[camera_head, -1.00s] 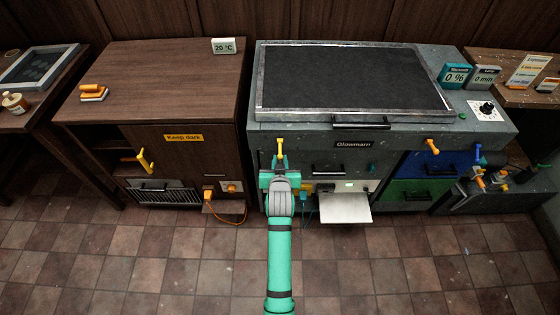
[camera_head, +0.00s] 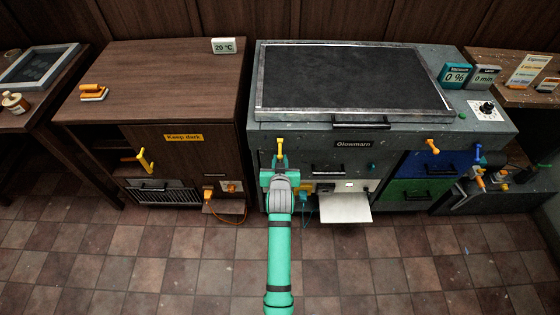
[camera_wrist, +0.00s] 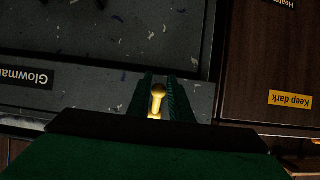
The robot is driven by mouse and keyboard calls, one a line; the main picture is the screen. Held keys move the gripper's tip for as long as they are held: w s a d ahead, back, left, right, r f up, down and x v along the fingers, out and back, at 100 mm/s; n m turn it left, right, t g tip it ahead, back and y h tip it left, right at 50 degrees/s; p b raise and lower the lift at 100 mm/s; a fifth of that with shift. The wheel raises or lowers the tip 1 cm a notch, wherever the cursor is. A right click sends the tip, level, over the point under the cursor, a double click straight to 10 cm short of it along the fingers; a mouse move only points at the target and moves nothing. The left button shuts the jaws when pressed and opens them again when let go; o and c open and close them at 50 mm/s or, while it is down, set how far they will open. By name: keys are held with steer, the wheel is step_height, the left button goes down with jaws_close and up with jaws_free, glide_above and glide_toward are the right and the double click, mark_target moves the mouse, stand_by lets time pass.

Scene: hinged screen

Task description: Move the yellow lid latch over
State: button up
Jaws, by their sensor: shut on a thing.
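The yellow lid latch (camera_head: 280,147) stands upright on the front left of the grey "Glowmarn" cabinet (camera_head: 400,132), below the lid's front edge. My gripper (camera_head: 279,168) is at the latch from the front. In the wrist view my gripper (camera_wrist: 159,92) has its two dark green fingers on either side of the yellow latch (camera_wrist: 157,97), shut on it. The latch's lower part is hidden by the gripper in the head view. The dark-topped lid (camera_head: 350,80) lies flat and closed, with a black handle (camera_head: 360,125) at its front.
An orange latch (camera_head: 432,146) and a blue latch (camera_head: 477,151) sit further right. A white shelf (camera_head: 345,208) juts out low, right of my arm. A brown "Keep dark" cabinet (camera_head: 190,75) stands on the left. The tiled floor in front is clear.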

steer(key=shift+w+f, duration=0.5)
steer(key=shift+w, duration=0.05)
steer(key=o, duration=0.9)
steer(key=shift+c, duration=0.2)
steer(key=v, duration=1)
steer(key=shift+s, duration=0.35)
